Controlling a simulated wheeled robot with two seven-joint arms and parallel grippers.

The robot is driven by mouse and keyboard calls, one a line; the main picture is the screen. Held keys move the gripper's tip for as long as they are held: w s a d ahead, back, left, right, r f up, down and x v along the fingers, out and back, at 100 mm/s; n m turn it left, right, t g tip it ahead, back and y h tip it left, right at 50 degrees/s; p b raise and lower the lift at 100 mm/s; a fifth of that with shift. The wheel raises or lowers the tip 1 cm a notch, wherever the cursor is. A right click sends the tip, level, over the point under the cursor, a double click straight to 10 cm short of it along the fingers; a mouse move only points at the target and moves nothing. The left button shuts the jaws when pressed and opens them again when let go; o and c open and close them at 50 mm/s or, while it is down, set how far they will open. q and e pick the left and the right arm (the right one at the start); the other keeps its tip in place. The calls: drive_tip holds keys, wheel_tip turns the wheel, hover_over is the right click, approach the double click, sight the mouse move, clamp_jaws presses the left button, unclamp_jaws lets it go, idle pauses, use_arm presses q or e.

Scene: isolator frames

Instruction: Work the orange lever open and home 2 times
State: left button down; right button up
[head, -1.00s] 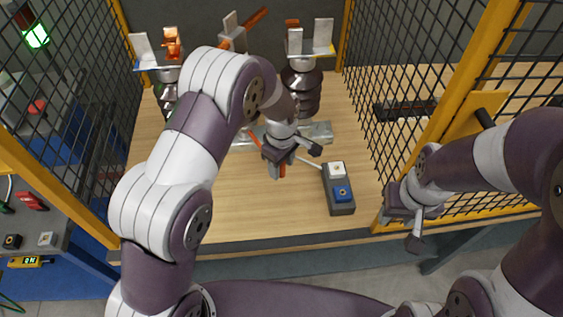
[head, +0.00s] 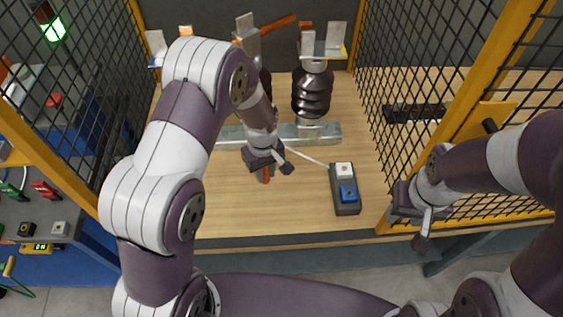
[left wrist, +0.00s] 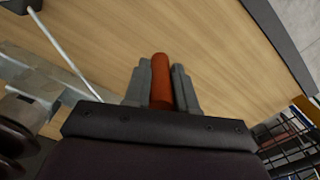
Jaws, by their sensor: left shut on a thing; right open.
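The orange lever (head: 266,175) shows as a short orange stub below my left gripper in the head view. In the left wrist view the lever (left wrist: 160,82) stands between the two grey fingers. My left gripper (head: 265,166) is shut on it, in front of the grey base rail. The isolator has dark ribbed insulator columns (head: 312,95) with pale upright contacts on top. A long orange bar (head: 278,21) lies across the top near the middle post (head: 247,35). My arm hides much of the left and middle columns. My right gripper (head: 422,240) is open and empty at the lower right.
A dark control box (head: 346,206) with a white and a blue button stands on the wooden table right of my left gripper. Mesh fences with yellow posts (head: 465,110) close both sides.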

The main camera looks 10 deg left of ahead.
use_arm(q)
drive_tip(key=a+m+p, duration=0.1)
drive_tip(key=a+m, duration=0.5)
drive_tip(key=a, duration=0.7)
drive_tip(key=shift+a+p, duration=0.35)
drive_tip(key=shift+a, duration=0.05)
drive_tip(key=shift+r, duration=0.15)
drive_tip(key=c, duration=0.9)
unclamp_jaws()
drive_tip(key=shift+a, duration=0.1)
drive_tip(key=shift+s+a, duration=0.1)
